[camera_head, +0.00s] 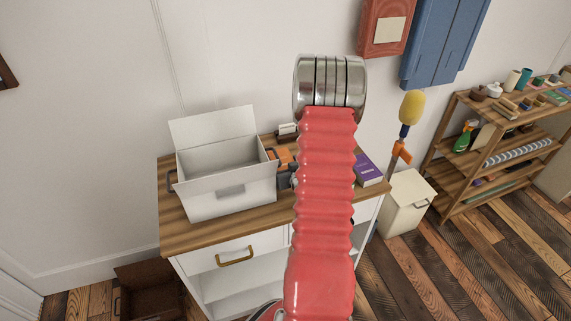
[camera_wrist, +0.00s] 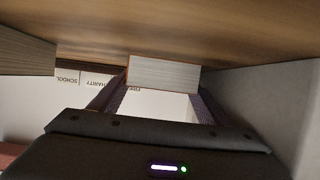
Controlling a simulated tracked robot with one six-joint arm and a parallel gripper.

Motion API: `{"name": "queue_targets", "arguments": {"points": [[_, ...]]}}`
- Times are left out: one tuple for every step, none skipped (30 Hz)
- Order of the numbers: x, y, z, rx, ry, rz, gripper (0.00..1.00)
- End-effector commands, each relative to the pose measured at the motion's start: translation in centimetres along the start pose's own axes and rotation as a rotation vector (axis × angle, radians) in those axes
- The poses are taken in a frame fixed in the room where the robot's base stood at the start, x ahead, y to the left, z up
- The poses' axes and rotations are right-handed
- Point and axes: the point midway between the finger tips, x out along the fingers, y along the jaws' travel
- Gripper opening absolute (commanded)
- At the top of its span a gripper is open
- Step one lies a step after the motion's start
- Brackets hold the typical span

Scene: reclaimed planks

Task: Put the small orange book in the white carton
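The white carton (camera_head: 228,186) stands with its flap up on the left of the wooden cabinet top in the head view. In the upside-down wrist view, a small book with an orange cover edge and pale page block (camera_wrist: 165,73) rests against the wooden surface. My gripper (camera_wrist: 162,88) has its two dark fingers spread, one on each side of the book. I cannot tell whether they touch it. In the head view, my red arm hides the gripper and the middle of the cabinet top. An orange and dark item (camera_head: 284,156) shows partly beside the carton.
A purple book (camera_head: 368,170) lies at the cabinet top's right end. A pale bin (camera_head: 406,203) stands to the right, with a loaded wooden shelf (camera_head: 465,180) beyond. The wrist view shows a brown block (camera_wrist: 25,52) at left and a plain grey surface (camera_wrist: 265,105) at right.

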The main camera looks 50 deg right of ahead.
Motion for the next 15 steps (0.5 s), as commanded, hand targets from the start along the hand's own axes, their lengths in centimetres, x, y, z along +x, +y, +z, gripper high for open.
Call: {"name": "queue_targets", "arguments": {"points": [[-0.03, 0.06, 0.0, 0.0, 0.0, 0.001, 0.73], [-0.03, 0.09, 0.01, 0.001, 0.0, 0.001, 0.76], [-0.04, 0.11, 0.01, 0.001, 0.0, 0.002, 0.78], [-0.05, 0.13, 0.01, 0.001, 0.0, 0.002, 0.81], [-0.05, 0.14, 0.01, 0.001, 0.0, 0.002, 0.81], [-0.06, 0.16, 0.01, 0.001, 0.0, 0.002, 0.81], [-0.06, 0.16, 0.01, 0.001, 0.0, 0.003, 0.81], [-0.06, 0.17, 0.02, 0.001, 0.0, 0.003, 0.81], [-0.07, 0.18, 0.02, 0.001, 0.0, 0.003, 0.81], [-0.07, 0.19, 0.02, 0.001, 0.0, 0.003, 0.81], [-0.07, 0.2, 0.01, 0.001, 0.0, 0.003, 0.81], [-0.09, 0.21, -0.03, 0.001, 0.0, 0.003, 0.81], [-0.11, 0.22, -0.07, 0.001, 0.0, 0.003, 0.81], [-0.13, 0.22, -0.14, 0.001, 0.0, 0.004, 0.81], [-0.29, 0.24, -0.17, 0.002, 0.0, 0.004, 0.81]]}}
